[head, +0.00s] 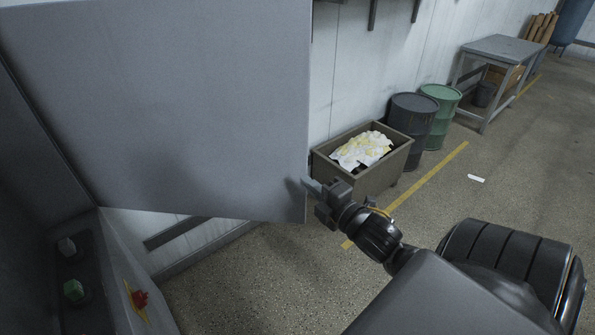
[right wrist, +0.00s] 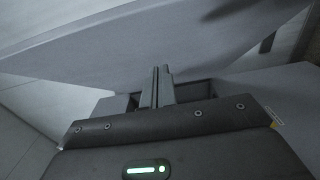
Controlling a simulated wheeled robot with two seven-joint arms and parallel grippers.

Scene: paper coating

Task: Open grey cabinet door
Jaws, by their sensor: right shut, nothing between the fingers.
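The grey cabinet door (head: 170,100) fills the upper left of the head view and stands swung open, away from the cabinet body (head: 35,170) at the far left. My right gripper (head: 312,187) is at the door's free right edge, near its lower corner. Its fingers are shut with nothing between them. In the right wrist view the shut fingers (right wrist: 162,85) point at the grey door panel (right wrist: 130,50); I cannot tell whether they touch it. My left gripper is not in view.
Beyond my right gripper stand a bin (head: 385,177) with crumpled paper, a dark barrel (head: 411,120), a green barrel (head: 441,112) and a metal table (head: 503,48). The floor at right is mostly clear.

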